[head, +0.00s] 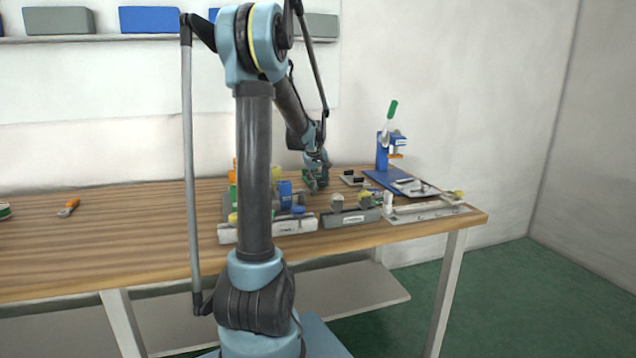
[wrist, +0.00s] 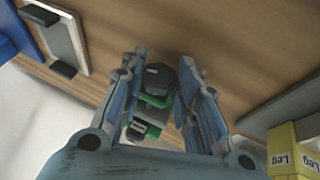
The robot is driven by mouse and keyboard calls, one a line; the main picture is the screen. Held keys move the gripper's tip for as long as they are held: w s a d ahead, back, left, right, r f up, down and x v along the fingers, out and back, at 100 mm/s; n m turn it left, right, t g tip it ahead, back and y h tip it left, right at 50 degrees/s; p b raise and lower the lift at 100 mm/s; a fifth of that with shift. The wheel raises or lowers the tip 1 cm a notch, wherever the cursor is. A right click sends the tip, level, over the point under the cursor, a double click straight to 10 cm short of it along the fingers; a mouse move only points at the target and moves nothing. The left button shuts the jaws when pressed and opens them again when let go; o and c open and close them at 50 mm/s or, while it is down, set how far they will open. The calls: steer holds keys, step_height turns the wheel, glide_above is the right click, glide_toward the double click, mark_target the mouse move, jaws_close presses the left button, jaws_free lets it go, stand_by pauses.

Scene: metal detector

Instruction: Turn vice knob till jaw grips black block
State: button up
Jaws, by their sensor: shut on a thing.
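The small green vice (head: 309,181) stands on the wooden bench, partly hidden by my gripper (head: 317,178) reaching down over it. In the wrist view my gripper (wrist: 162,62) has its two fingers on either side of the dark vice knob (wrist: 160,77) and is shut on it. Green parts of the vice (wrist: 153,100) show just below the knob. A dark ribbed piece with green edges (wrist: 141,131) lies nearer the palm. I cannot tell whether it is the black block, nor how wide the jaw gap is.
A blue-based press with a green handle (head: 389,135) stands behind at the right. Grey bins with small parts (head: 349,217) line the bench's front edge. A plate with black pads (wrist: 58,45) and a yellow labelled box (wrist: 293,150) lie near the gripper. The bench's left is mostly clear.

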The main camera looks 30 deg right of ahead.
steer(key=shift+y, duration=0.3)
steer(key=y, duration=0.1)
steer(key=t+y, duration=0.1)
steer(key=y, duration=0.1)
steer(key=shift+d+m, duration=0.4)
steer(key=shift+s+d+m+t+y, duration=0.15)
steer(key=shift+m+t+y, duration=0.15)
steer(key=shift+y, duration=0.85)
steer(key=shift+w+d+m+t+y, duration=0.1)
steer(key=shift+d+m+t+y, duration=0.15)
steer(key=shift+y, duration=0.9)
steer(key=shift+a, duration=0.1)
steer(key=o, duration=1.1)
steer(key=shift+s, duration=0.1)
steer(key=v, duration=1.1)
steer(key=shift+s+d+r, duration=0.2)
steer(key=shift+d+r, duration=0.05)
steer(key=shift+d, duration=0.05)
